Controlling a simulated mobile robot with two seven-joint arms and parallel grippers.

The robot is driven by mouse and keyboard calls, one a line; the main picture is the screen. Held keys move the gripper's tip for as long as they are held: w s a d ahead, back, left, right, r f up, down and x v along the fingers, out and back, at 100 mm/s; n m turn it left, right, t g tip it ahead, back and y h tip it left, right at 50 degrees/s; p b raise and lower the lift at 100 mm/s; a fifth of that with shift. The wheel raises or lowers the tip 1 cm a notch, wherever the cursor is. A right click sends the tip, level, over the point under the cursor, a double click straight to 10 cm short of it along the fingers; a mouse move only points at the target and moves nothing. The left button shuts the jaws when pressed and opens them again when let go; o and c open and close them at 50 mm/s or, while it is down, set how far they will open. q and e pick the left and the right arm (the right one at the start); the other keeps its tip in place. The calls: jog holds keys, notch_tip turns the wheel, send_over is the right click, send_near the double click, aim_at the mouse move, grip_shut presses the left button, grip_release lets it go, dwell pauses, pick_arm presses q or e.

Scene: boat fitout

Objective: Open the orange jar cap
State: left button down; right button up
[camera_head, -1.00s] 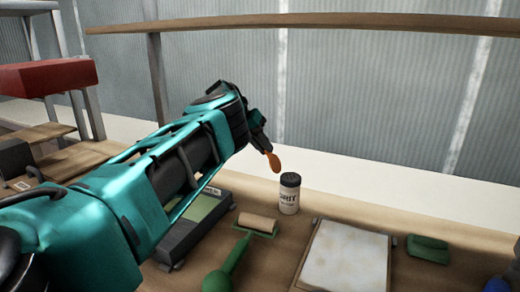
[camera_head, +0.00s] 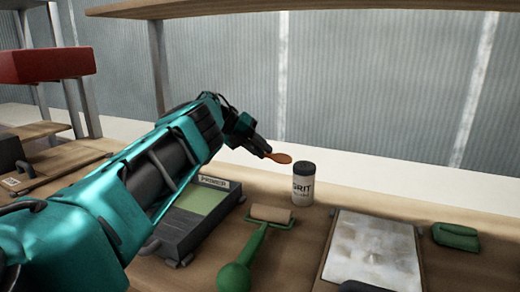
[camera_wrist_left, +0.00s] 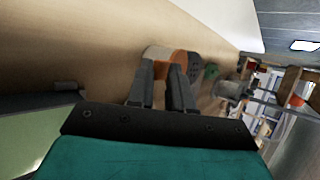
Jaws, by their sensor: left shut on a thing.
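An orange disc-shaped cap (camera_head: 279,158) is at the tips of my left gripper (camera_head: 265,152), which is shut on it. The cap is held in the air, nearly flat in the head view, just left of a white jar (camera_head: 302,192) marked GRIT. The jar stands upright on the bench and has a dark top (camera_head: 306,168). In the left wrist view the orange cap (camera_wrist_left: 178,57) lies between the fingers, in front of the white jar (camera_wrist_left: 157,52) and its dark, perforated top (camera_wrist_left: 195,67). Whether cap and jar touch is unclear. My right gripper is not in view.
On the wooden bench are a green-and-dark box marked PRIMER (camera_head: 190,215), a green-handled roller (camera_head: 258,240), a pale tray (camera_head: 375,250) and a green block (camera_head: 455,236). A wooden shelf (camera_head: 330,8) runs above.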

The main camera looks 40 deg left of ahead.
pick_arm(q)
jog(key=shift+s+f, duration=0.1)
jog(key=shift+f, duration=0.35)
jog(key=c, duration=1.2)
grip_release()
jog(key=shift+a+r, duration=0.1)
jog(key=shift+r, duration=0.1)
jog(key=p+v, duration=0.1)
jog(key=v, duration=1.1)
jog(key=shift+a+r, duration=0.15)
